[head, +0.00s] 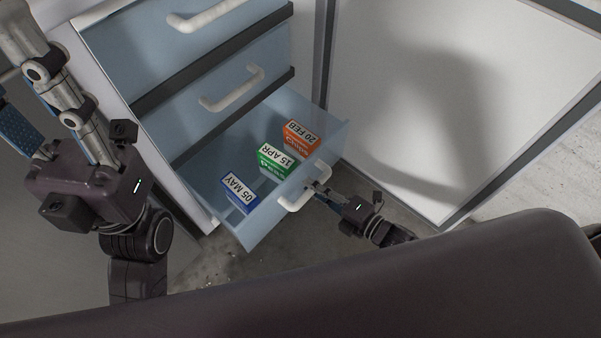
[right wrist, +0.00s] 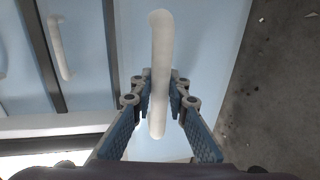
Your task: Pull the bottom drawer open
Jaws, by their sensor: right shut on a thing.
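The bottom drawer (head: 262,226) is light blue and stands out from the cabinet, with its inside showing. Its white bar handle (head: 292,204) is on the front face. My right gripper (head: 314,188) is shut on this handle. In the right wrist view the white handle (right wrist: 159,50) runs between the two blue fingers (right wrist: 160,92).
In the drawer are a blue box (head: 238,193), a green box (head: 277,161) and an orange box (head: 300,138). Two shut drawers with white handles (head: 232,89) are above. A white panel (head: 420,100) stands at the right. Bare grey floor lies in front of the drawer.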

